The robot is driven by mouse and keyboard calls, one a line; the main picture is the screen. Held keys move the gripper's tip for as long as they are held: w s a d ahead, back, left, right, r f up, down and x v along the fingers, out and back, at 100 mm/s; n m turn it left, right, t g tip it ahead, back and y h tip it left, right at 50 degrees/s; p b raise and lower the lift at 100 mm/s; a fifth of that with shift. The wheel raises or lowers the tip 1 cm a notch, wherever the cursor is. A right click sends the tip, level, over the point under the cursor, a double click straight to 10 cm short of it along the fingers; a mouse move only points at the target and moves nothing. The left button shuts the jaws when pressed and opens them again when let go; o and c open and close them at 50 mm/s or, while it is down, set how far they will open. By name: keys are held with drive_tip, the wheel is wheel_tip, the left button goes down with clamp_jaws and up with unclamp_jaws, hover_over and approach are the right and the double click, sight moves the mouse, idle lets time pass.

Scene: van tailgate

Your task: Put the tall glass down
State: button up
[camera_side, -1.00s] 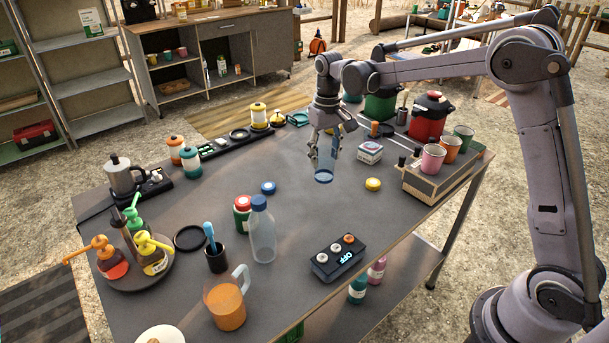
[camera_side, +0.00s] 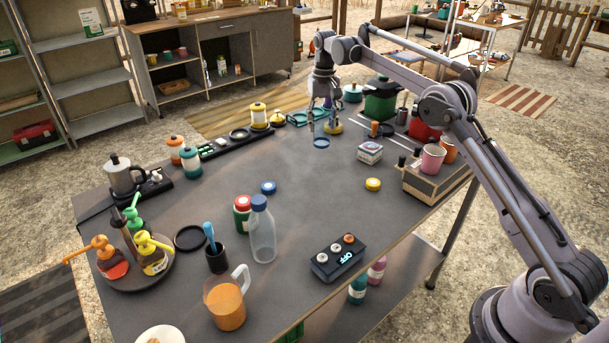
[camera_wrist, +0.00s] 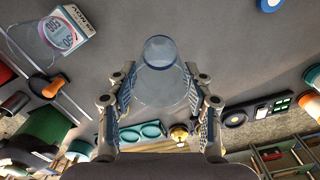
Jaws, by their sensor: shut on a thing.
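My gripper (camera_side: 323,122) is shut on a clear, bluish tall glass. The glass (camera_side: 321,143) hangs below the fingers, over the far part of the grey table. In the wrist view the glass (camera_wrist: 160,80) sits between the two finger pads (camera_wrist: 162,108), its round end toward the table. I cannot tell how far its lower end is from the tabletop. A teal tray with two round rings (camera_wrist: 141,131) shows behind the glass in the wrist view, and at the table's far edge in the side view (camera_side: 302,118).
A small white box (camera_side: 369,152) stands right of the glass. A green pot (camera_side: 381,102) stands at the far right. A black rail (camera_side: 232,140) lies to the left. The table's middle is mostly clear.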

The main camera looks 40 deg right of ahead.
sight(322, 138)
drive_tip(key=shift+f, duration=2.95)
drive_tip(key=shift+f, duration=0.6)
drive_tip(key=o, duration=1.2)
drive_tip(key=shift+o, duration=0.2)
